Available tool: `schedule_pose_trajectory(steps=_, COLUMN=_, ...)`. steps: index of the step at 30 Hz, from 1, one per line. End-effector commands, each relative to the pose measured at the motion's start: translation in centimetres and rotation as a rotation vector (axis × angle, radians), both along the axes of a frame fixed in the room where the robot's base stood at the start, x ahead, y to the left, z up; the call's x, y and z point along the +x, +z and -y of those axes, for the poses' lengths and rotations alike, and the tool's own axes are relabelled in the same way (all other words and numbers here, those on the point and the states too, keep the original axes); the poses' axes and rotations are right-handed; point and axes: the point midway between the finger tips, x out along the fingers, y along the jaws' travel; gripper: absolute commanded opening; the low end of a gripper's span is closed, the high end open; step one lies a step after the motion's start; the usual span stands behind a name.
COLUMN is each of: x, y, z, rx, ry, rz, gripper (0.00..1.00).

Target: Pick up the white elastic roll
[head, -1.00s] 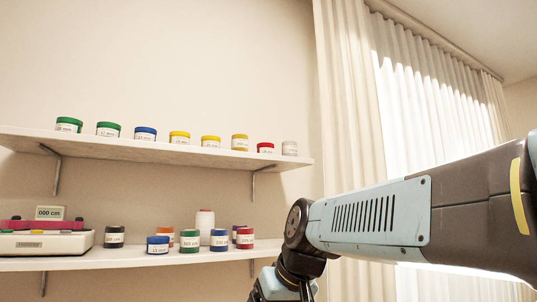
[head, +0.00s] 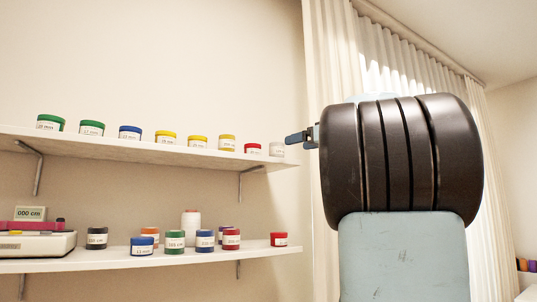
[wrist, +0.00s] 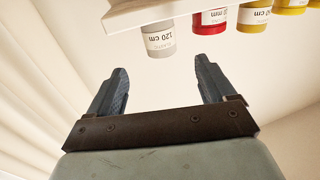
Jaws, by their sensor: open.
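The white elastic roll (head: 277,149) stands at the right end of the upper shelf (head: 150,148), with a printed label on its front. In the wrist view, which looks upside down, the white roll (wrist: 159,42) lies just beyond the fingertips, roughly midway between them. My gripper (wrist: 161,66) is open and empty, with its two fingers spread apart. In the head view, my gripper (head: 293,138) is at the roll's right side, close to the shelf end. My arm hides most of the gripper there.
A red roll (head: 253,149) stands close left of the white one, then yellow, blue and green rolls. The lower shelf (head: 190,251) holds more rolls, a white spool (head: 190,224) and a measuring device (head: 35,243). Curtains (head: 325,60) hang at the right.

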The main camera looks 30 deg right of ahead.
Motion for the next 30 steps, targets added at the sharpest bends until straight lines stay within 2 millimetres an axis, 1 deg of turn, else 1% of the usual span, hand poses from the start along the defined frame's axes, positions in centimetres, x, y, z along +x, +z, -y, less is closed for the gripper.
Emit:
schedule_pose_trajectory(steps=6, x=3.6, y=-0.1, z=-1.1, rx=0.001, ry=0.003, rz=-0.003, gripper=0.83)
schedule_pose_trajectory(steps=10, x=5.6, y=0.0, z=-1.7, rx=0.002, ry=0.003, rz=-0.003, gripper=0.83)
schedule_pose_trajectory(steps=15, x=7.2, y=0.0, z=-2.2, rx=0.001, ry=0.001, rz=-0.002, gripper=0.83)
schedule_pose_trajectory(steps=20, x=7.9, y=0.1, z=-2.3, rx=0.001, ry=0.001, rz=-0.003, gripper=0.83)
schedule_pose_trajectory(steps=23, x=9.0, y=0.3, z=-2.6, rx=0.002, ry=0.002, rz=-0.003, gripper=0.83)
schedule_pose_trajectory(steps=27, x=10.8, y=0.8, z=-3.1, rx=0.002, ry=0.002, rz=-0.003, gripper=0.83)
schedule_pose_trajectory(steps=30, x=11.9, y=0.7, z=-3.4, rx=0.002, ry=0.002, rz=-0.004, gripper=0.83)
